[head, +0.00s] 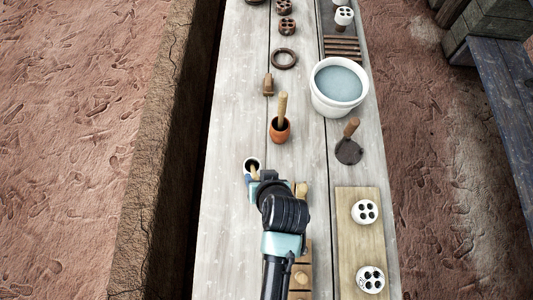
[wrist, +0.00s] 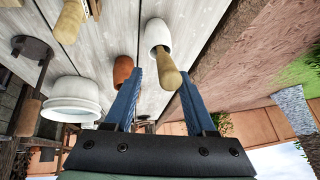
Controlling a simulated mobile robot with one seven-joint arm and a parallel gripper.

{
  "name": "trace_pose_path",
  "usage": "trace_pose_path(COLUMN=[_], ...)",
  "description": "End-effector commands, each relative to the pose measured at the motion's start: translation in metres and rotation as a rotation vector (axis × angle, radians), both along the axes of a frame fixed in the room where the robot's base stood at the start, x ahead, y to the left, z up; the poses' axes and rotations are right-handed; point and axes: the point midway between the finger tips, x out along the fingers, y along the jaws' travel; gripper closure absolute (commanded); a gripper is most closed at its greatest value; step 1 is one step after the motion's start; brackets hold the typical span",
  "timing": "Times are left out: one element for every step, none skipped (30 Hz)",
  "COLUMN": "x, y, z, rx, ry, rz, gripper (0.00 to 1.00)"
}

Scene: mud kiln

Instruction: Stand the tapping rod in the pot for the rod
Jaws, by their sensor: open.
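A light wooden rod (head: 254,172) stands tilted in a small white pot (head: 247,162) on the plank table. In the wrist view the rod (wrist: 169,76) leans out of the white pot (wrist: 157,35), its free end between my fingers. My gripper (wrist: 157,82) is open around the rod's end; I cannot tell whether a finger touches it. In the head view my arm partly hides the rod and pot. A second wooden stick (head: 282,104) stands in a terracotta pot (head: 280,131) farther up the table. The frames do not settle which stick is the tapping rod.
A white bucket of water (head: 322,104) and a dark disc with a wooden handle (head: 349,151) stand to the right. A board (head: 350,243) with white pierced pieces lies nearer. The table's left strip is clear.

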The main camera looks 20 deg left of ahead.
Motion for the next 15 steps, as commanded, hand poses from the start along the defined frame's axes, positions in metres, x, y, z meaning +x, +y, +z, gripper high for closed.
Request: trace_pose_path(x=[-0.003, -0.005, -0.008, -0.01, -0.013, -0.016, -0.018, -0.021, -0.024, -0.027, -0.029, -0.032, -0.034, -0.036, -0.039], y=[-0.003, -0.005, -0.007, -0.009, -0.011, -0.014, -0.016, -0.018, -0.02, -0.022, -0.024, -0.027, -0.029, -0.03, -0.032], z=[0.006, 0.009, 0.015, 0.02, 0.025, 0.032, 0.037, 0.042, 0.049, 0.054, 0.059, 0.066, 0.07, 0.075, 0.08], rx=[-0.001, -0.001, -0.001, -0.001, -0.001, -0.001, -0.001, -0.001, -0.001, 0.0, 0.0, -0.001, -0.001, -0.001, -0.001], ry=[-0.002, -0.002, -0.002, -0.002, -0.002, -0.002, -0.003, -0.002, -0.003, -0.003, -0.002, -0.003, -0.003, -0.003, -0.002], rz=[-0.002, -0.002, -0.002, -0.002, -0.002, -0.004, -0.004, -0.003, -0.002, -0.002, -0.003, -0.004, -0.003, -0.003, -0.002], gripper=[0.44, 0.44, 0.44, 0.44, 0.44, 0.44, 0.44, 0.44, 0.44, 0.44, 0.44, 0.44, 0.44, 0.44, 0.44])
